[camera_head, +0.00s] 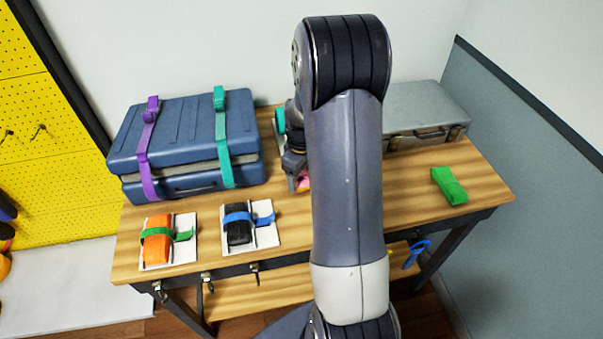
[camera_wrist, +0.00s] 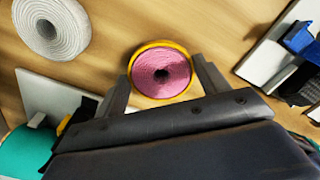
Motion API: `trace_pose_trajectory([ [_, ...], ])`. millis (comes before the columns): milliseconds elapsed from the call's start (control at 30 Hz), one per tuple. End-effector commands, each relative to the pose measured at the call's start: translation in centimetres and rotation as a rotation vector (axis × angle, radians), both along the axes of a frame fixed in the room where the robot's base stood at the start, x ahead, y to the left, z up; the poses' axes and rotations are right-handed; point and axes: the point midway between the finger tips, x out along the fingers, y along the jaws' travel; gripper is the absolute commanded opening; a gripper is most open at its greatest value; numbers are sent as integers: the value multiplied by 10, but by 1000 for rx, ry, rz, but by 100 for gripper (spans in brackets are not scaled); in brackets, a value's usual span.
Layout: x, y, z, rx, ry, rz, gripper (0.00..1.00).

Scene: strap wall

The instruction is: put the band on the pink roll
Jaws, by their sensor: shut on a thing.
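The pink roll (camera_wrist: 162,74) shows end-on in the wrist view, with a dark hole in its middle. The yellow band (camera_wrist: 150,46) forms a ring about its outer edge, with a thin gap at the top. I cannot tell whether the band is around the roll or a little above it. My gripper (camera_wrist: 161,82) has a finger at each side of the band and is shut on it. In the head view my gripper (camera_head: 297,180) is low over the table, beside a bit of the pink roll (camera_head: 304,184); my arm hides most of it.
A pale grey roll (camera_wrist: 50,27) lies nearby. A blue case (camera_head: 190,138) with purple and teal straps stands at left. White trays hold an orange block (camera_head: 157,250) and a black block (camera_head: 238,236). A grey case (camera_head: 425,108) and green bundle (camera_head: 450,186) are at right.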

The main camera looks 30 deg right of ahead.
Motion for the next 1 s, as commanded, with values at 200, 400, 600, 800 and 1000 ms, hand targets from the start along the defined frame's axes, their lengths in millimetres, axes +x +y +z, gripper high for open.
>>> trace_pose_trajectory([
  [200,0,0,-3,0,0,0,49],
  [400,0,0,-3,0,0,0,49],
  [600,0,0,-3,0,0,0,49],
  [800,0,0,-4,0,0,0,49],
  [1000,0,0,-4,0,0,0,84],
])
